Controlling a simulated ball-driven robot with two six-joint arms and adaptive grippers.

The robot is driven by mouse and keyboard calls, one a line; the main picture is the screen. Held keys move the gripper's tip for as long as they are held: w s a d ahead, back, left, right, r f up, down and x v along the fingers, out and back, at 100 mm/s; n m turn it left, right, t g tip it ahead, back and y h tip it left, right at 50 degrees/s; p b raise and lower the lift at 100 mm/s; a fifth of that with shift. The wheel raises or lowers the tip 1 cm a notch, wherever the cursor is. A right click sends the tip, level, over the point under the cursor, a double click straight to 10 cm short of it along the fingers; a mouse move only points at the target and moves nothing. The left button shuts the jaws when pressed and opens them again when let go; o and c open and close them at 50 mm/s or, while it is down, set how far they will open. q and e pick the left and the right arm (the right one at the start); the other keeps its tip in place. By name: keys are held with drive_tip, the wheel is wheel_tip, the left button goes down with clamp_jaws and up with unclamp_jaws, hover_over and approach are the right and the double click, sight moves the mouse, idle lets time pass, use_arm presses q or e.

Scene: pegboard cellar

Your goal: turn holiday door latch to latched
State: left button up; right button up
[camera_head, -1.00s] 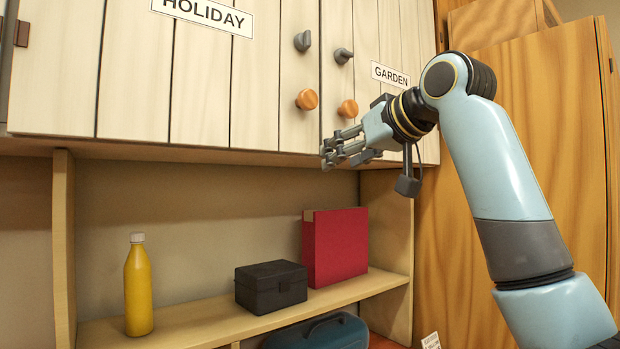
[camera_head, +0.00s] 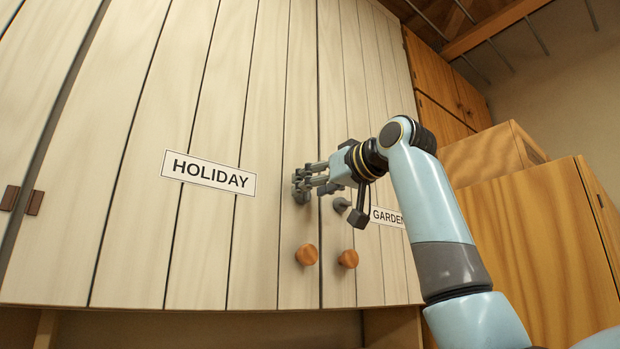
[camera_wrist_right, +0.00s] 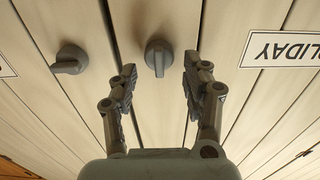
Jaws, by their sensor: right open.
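The holiday door latch is a small dark grey knob on the right edge of the holiday door (camera_head: 210,100), above its orange round knob (camera_head: 307,254). In the head view my right gripper (camera_head: 299,182) covers part of it. In the right wrist view the latch (camera_wrist_right: 158,52) shows clearly, its grip running up and down the picture, along the boards. My right gripper (camera_wrist_right: 159,76) is open there, one finger on each side of the latch, with visible gaps. Contact is not visible. My left gripper is out of view.
The garden door's grey latch (camera_head: 341,204) is close by, right of the door seam; it also shows in the wrist view (camera_wrist_right: 70,60), turned sideways. A second orange knob (camera_head: 348,259) is below it. Wooden cabinets (camera_head: 540,235) stand at the right.

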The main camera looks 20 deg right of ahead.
drive_tip(key=shift+w+a, duration=0.2)
drive_tip(key=shift+w, duration=0.4)
clamp_jaws()
